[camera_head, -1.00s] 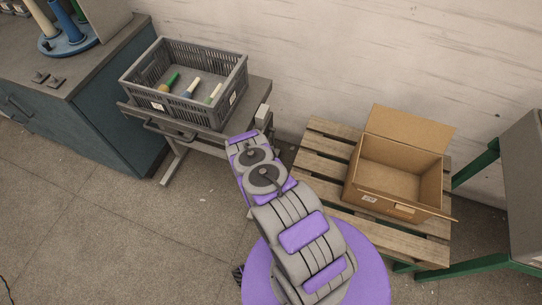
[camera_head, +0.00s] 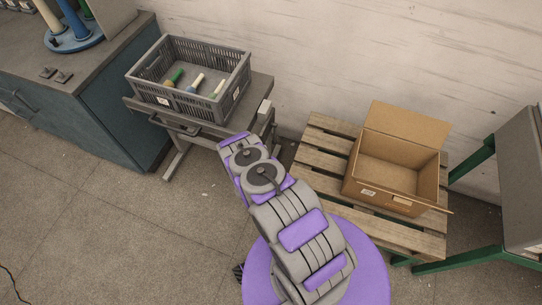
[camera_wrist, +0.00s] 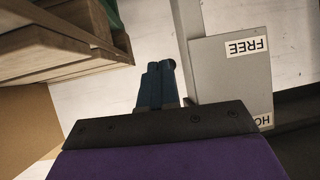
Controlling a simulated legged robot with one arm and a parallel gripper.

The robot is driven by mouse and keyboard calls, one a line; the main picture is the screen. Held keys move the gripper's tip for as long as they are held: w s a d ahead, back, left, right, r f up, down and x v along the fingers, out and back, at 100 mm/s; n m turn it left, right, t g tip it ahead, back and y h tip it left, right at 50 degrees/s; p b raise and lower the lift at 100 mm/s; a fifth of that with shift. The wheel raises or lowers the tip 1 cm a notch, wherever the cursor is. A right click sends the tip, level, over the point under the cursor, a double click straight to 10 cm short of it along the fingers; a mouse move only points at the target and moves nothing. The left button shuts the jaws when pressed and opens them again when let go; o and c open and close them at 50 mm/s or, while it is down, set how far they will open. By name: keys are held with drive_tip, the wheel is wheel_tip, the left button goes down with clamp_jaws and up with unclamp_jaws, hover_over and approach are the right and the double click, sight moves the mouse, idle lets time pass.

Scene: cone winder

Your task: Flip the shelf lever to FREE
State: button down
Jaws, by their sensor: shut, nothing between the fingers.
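In the wrist view my gripper (camera_wrist: 158,84) is shut and empty, its dark fingers pointing up beside a grey plate (camera_wrist: 215,75). The plate carries a FREE label (camera_wrist: 247,47) and a partly hidden label starting HO (camera_wrist: 262,120), both upside down. I cannot clearly make out the lever; my fingers may cover it. In the head view a small pale box (camera_head: 265,108) sits at the right side of the shelf stand (camera_head: 262,88). My arm's end reaches close to that side, and its own links hide the gripper.
A grey crate (camera_head: 150,97) with several bobbins stands on the stand. At right, an open cardboard box (camera_head: 385,195) rests on a wooden pallet (camera_head: 318,160), beside a green-legged frame (camera_head: 475,160). A blue-grey cabinet (camera_head: 105,125) is at left.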

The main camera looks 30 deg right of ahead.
drive_tip(key=s+a, duration=0.2)
drive_tip(key=s, duration=0.1)
drive_tip(key=shift+a+f, duration=0.2)
drive_tip(key=shift+a, duration=0.2)
drive_tip(key=shift+d, duration=0.1)
